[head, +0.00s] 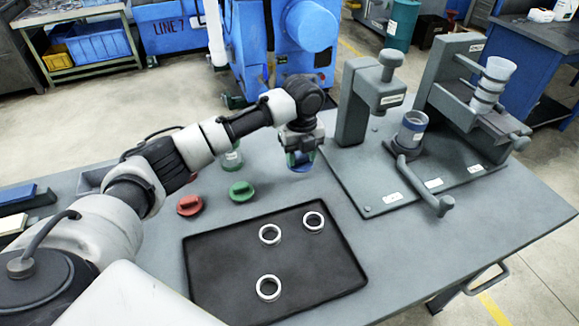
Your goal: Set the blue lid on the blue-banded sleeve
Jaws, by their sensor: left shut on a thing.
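The blue lid (300,163) is between the fingers of my left gripper (300,152), just above or at the grey bench behind the black tray; I cannot tell whether it touches the bench. The gripper covers its upper part. A grey sleeve with a blue band (412,130) stands upright in a holder on the fixture plate, to the right of the gripper and clear of it. No lid shows on its top. My right gripper is not in view.
A red lid (190,205) and a green lid (241,191) lie left of the gripper. A green-banded sleeve (232,158) stands behind them, partly covered by my arm. The black tray (215,265) holds three pale rings. A grey press post (354,105) stands between gripper and blue-banded sleeve.

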